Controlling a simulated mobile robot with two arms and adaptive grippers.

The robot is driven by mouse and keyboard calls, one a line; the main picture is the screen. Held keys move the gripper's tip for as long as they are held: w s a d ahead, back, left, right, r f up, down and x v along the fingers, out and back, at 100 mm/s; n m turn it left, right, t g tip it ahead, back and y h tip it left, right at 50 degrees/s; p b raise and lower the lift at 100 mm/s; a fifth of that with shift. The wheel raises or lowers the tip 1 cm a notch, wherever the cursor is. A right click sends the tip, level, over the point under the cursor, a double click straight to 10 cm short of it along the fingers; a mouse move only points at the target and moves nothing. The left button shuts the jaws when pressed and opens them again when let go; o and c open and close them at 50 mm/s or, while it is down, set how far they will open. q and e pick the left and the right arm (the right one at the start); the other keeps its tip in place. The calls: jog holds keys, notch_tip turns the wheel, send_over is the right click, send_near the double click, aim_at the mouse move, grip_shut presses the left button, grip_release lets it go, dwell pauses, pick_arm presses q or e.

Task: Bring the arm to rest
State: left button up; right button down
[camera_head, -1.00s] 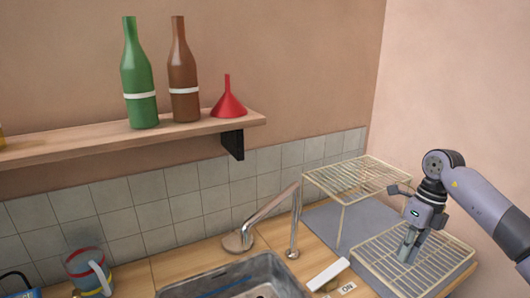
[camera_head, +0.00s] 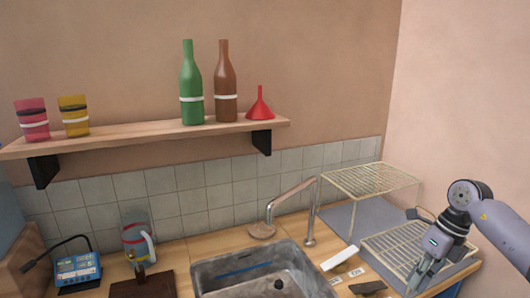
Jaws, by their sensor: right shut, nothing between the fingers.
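My right gripper (camera_head: 424,272) is at the lower right, its arm coming in from the right edge. It points down, shut and empty, at the front of the lower wire rack (camera_head: 405,240). I cannot tell whether it touches the rack. My left gripper is not in view.
A taller wire rack (camera_head: 372,178) stands behind on a grey mat (camera_head: 345,222). The metal sink (camera_head: 215,268) and faucet (camera_head: 290,195) are left of the gripper. A shelf (camera_head: 150,134) holds a green bottle (camera_head: 191,85), brown bottle (camera_head: 225,85), red funnel (camera_head: 260,106) and two cups.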

jog(key=w+a+t+y, duration=0.25)
jog(key=a+y, duration=0.65)
jog(key=a, duration=1.4)
jog(key=a+r+m+t+y, duration=0.55)
jog(key=r+m+t, duration=0.25)
jog(key=m+t, duration=0.2)
jog(key=s+d+f+m+t+h, duration=0.1)
jog(key=s+d+f+m+h, duration=0.2)
jog(key=d+f+m+h, duration=0.7)
jog(key=s+d+f+m+t+h, duration=0.25)
jog(key=d+f+m+h, duration=0.2)
jog(key=m+h, duration=0.65)
jog(key=s+f+m+g+y, duration=0.2)
jog(key=s+f+m+g, duration=0.35)
jog(key=s, duration=0.75)
jog(key=s+f+m+g+y, duration=0.1)
jog(key=s+f+m+g, duration=0.2)
jog(key=s+f+g, duration=0.65)
jog(key=s+f+t, duration=0.1)
jog(key=s+f, duration=0.2)
jog(key=f, duration=1.1)
jog(key=s+f, duration=0.3)
jog(key=f, duration=1)
jog(key=s+d+f, duration=0.3)
jog(key=s+f, duration=1.1)
jog(key=s, duration=0.1)
jog(key=shift+s+f+n+g, duration=0.15)
jog(key=shift+f+n+g, duration=0.1)
jog(key=shift+n+g, duration=0.2)
